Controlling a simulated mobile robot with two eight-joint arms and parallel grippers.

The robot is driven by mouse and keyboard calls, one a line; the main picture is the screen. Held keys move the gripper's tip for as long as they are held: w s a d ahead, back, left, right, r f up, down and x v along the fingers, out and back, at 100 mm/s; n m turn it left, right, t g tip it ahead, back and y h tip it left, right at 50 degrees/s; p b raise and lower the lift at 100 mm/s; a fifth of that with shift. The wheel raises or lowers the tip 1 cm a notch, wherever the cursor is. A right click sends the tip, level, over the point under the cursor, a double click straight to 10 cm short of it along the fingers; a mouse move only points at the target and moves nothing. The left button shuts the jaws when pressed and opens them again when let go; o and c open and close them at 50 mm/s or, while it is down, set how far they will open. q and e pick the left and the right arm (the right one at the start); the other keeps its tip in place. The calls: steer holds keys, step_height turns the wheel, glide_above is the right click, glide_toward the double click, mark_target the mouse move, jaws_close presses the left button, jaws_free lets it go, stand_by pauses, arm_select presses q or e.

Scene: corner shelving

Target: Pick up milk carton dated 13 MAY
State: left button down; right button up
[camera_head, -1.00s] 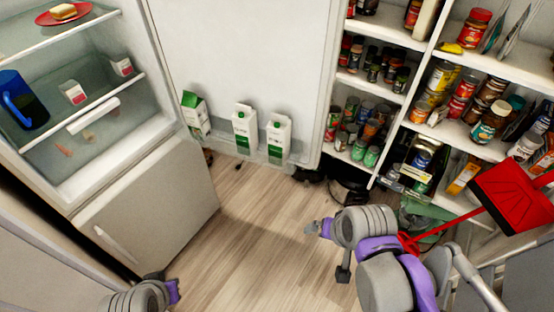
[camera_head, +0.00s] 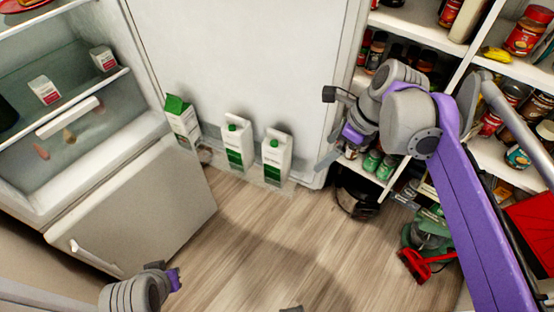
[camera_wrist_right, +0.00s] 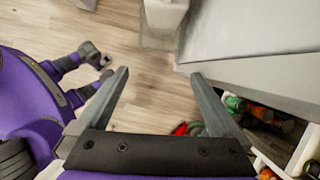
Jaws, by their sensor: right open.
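Three white and green milk cartons stand upright in the low bin of the open fridge door in the head view: a left one (camera_head: 183,122), a middle one (camera_head: 238,143) and a right one (camera_head: 277,157). Their printed dates are too small to read. My right gripper (camera_head: 326,158) is to the right of the right carton, apart from it, near the door's edge. In the right wrist view its two fingers (camera_wrist_right: 161,78) are spread, with nothing between them. My left gripper (camera_head: 174,279) is low at the left, its jaws unclear.
The fridge door (camera_head: 235,60) stands behind the cartons. The fridge (camera_head: 140,215) is at the left, with small cartons on a shelf. Shelving with jars and cans (camera_head: 380,165) is close at the right. A red dustpan (camera_head: 530,225) is at the far right. Wooden floor (camera_head: 260,240) is clear in front.

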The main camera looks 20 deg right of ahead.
mark_target(283, 134)
steer(key=w+a, duration=0.3)
steer(key=a, duration=0.1)
steer(key=w+a, duration=0.4)
steer(key=shift+w+a, duration=0.15)
steer(key=shift+w, duration=0.05)
steer(key=f, duration=0.1)
steer(key=w+a+f, duration=0.1)
steer(key=a+f, duration=0.1)
steer(key=shift+w+f, duration=0.3)
steer(key=shift+w, duration=0.1)
steer(key=shift+w+a+f, duration=0.1)
steer(key=shift+a+f, duration=0.05)
steer(key=shift+f, duration=0.4)
jaws_close()
